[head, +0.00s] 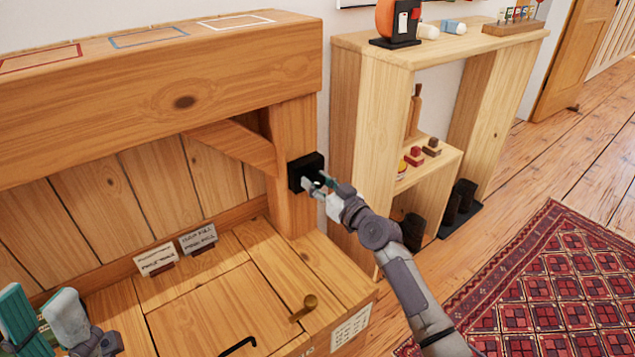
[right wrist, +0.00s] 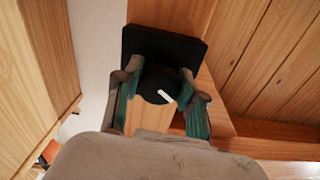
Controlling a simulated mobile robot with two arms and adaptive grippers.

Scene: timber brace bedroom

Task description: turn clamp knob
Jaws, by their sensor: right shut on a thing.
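The clamp knob (right wrist: 158,86) is a round black knob with a white pointer mark, set on a black square plate (right wrist: 165,47). In the head view the black plate (head: 305,172) is fixed to the wooden post, and the knob is mostly hidden behind my fingers. My right gripper (head: 322,184) reaches it from the right; in the right wrist view its fingers (right wrist: 160,95) sit on both sides of the knob, shut on it. The white mark points down and to the right there. My left gripper (head: 38,318) is at the lower left, fingers apart and empty, away from the knob.
A wooden shelf unit (head: 372,130) stands close right of the post. A red patterned rug (head: 560,285) covers the floor at right.

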